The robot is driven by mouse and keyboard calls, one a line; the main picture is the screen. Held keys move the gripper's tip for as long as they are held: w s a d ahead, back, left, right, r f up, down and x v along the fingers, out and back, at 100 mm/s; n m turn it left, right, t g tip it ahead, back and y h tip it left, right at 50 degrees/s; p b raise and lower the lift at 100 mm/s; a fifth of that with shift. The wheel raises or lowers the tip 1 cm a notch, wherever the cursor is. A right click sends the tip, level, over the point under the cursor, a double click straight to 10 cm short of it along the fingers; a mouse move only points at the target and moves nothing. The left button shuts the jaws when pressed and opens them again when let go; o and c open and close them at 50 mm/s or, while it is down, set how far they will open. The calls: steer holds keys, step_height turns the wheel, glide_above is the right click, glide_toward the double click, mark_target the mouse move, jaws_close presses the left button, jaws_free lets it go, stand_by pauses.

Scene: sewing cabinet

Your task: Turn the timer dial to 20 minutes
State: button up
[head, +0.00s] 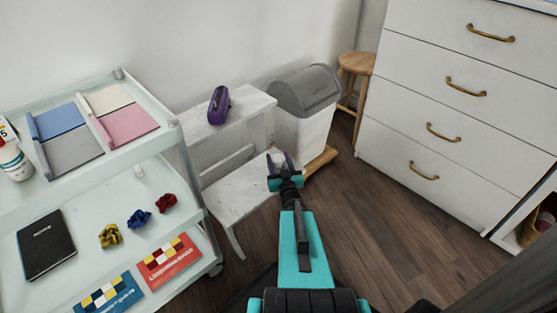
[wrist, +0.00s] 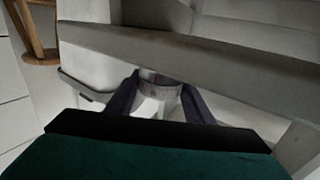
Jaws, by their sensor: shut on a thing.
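My gripper (head: 283,170) reaches out over the lower step of a white stand in the head view. In the wrist view its two dark purple fingers (wrist: 160,100) stand on either side of a small round white timer dial (wrist: 158,93) and are shut on it. A small red mark shows near the top of the dial. The white piece also shows between the fingers in the head view (head: 277,158). The dial's numbers and its setting are too small to read, and the fingers hide its sides.
The white stand (head: 255,102) carries a purple object (head: 219,105) on top. A grey-lidded bin (head: 305,90) and a wooden stool (head: 355,68) stand behind my gripper. A white trolley (head: 178,140) is at left, a drawer cabinet (head: 400,85) at right. Floor between is clear.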

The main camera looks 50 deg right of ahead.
mark_target(280, 164)
stand_by(0.8)
steer(key=o, duration=1.1)
steer(key=shift+s, duration=0.1)
steer(key=p+v, duration=0.2)
steer(key=p, duration=0.1)
steer(key=shift+s+a+r+p, duration=0.15)
steer(key=shift+a+r+p, duration=0.05)
steer(key=shift+p, duration=0.15)
steer(key=p+v, duration=0.2)
steer(key=p, duration=0.1)
steer(key=shift+s+a, duration=0.2)
steer(key=shift+s, duration=0.15)
steer(key=shift+p+v, duration=0.8)
steer(key=shift+v, duration=0.25)
steer(key=shift+f, duration=0.2)
